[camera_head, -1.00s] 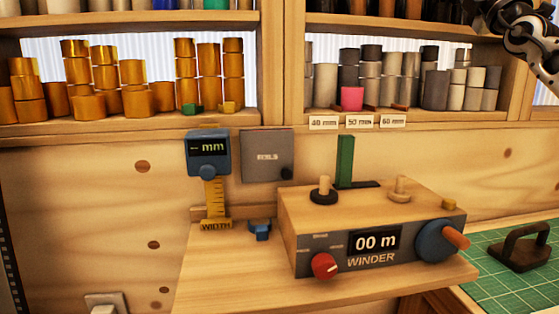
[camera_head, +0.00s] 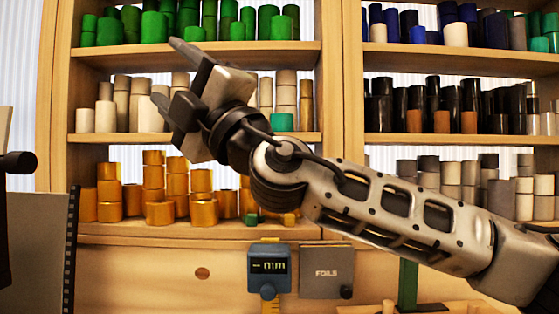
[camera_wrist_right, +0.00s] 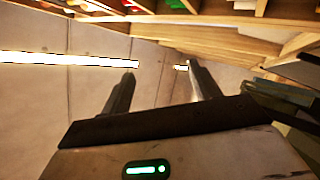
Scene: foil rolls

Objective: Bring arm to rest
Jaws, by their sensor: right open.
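My right arm reaches in from the right across the head view. Its gripper (camera_head: 166,71) is raised at the upper left, in front of the shelves, with its fingers pointing left. The two fingers are apart and nothing shows between them. The right wrist view also shows the open, empty fingers (camera_wrist_right: 160,72), with pale panels and a bright strip beyond them. My left gripper is not in view.
Shelves hold green rolls (camera_head: 110,30), gold rolls (camera_head: 160,190), black rolls (camera_head: 470,100) and grey rolls (camera_head: 450,175). Below are a blue "mm" gauge (camera_head: 269,265) and a grey "FOILS" box (camera_head: 326,270). A dark-edged panel (camera_head: 40,235) stands at the left.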

